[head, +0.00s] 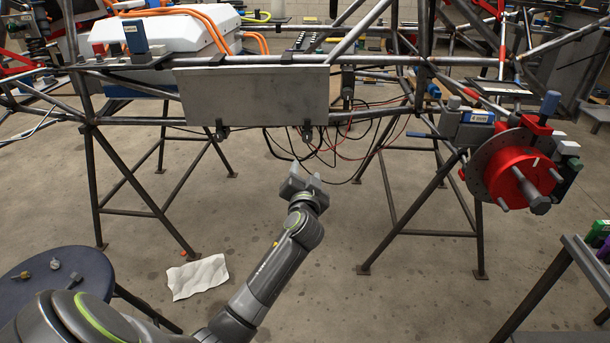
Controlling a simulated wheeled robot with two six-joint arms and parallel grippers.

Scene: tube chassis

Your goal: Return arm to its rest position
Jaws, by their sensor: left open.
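My left gripper (305,176) is in the middle of the head view, at the end of my grey arm that comes up from the lower left. Its two fingers point up and away, are apart, and hold nothing that I can see. It stands in front of and below the tube chassis (140,75), under the grey metal panel (252,97). Loose black and red wires (345,150) hang behind it; I cannot tell how far behind. My right gripper is not in view.
A red hub with a disc (522,172) sticks out at right. A round dark stool (85,268) with small parts stands at lower left, and a table edge (580,255) at lower right. A white sheet (198,277) lies on the floor.

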